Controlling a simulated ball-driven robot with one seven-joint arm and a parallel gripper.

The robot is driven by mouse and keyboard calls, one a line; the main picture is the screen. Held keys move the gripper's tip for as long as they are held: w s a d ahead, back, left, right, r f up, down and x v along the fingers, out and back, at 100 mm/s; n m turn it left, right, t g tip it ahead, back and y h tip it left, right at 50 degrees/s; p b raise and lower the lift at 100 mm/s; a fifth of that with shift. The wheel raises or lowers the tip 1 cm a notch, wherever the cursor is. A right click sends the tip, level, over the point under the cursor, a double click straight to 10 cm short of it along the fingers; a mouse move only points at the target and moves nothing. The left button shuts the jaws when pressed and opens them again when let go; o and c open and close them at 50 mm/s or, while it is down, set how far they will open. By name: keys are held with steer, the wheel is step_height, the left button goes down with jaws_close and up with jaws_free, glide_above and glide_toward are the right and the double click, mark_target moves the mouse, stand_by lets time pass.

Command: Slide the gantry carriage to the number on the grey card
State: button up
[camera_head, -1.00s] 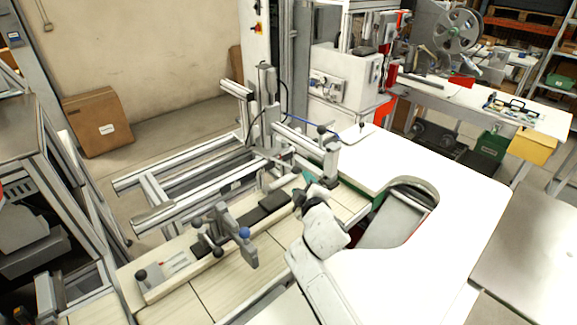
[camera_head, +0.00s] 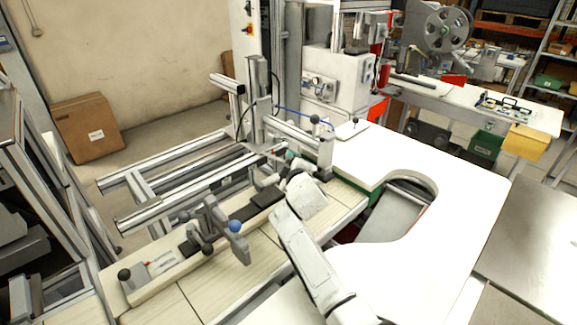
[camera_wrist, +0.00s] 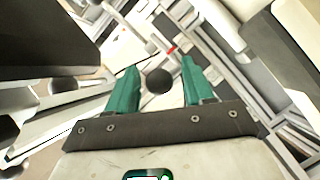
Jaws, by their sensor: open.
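The gantry's aluminium rails (camera_head: 185,165) lie at the left of the bench. What looks like its carriage is a metal upright with a crossbar (camera_head: 290,133), with a black knob (camera_head: 314,119) at the crossbar's near end. My gripper is beside the crossbar in the head view, mostly hidden by my own wrist. In the wrist view my gripper (camera_wrist: 155,85) is open, with its two teal fingers apart. A black ball knob (camera_wrist: 158,80) shows in the gap between them; I cannot tell its depth or which knob it is. I cannot make out the grey card or its number.
A white worktop (camera_head: 440,215) with a curved cut-out is at right. A cardboard box (camera_head: 88,128) stands behind at left.

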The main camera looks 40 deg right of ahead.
steer(key=shift+c, duration=0.2)
jaws_close()
stand_by(0.3)
steer(key=shift+a+b, duration=0.25)
steer(key=shift+b, duration=0.05)
steer(key=shift+o, duration=0.2)
jaws_free()
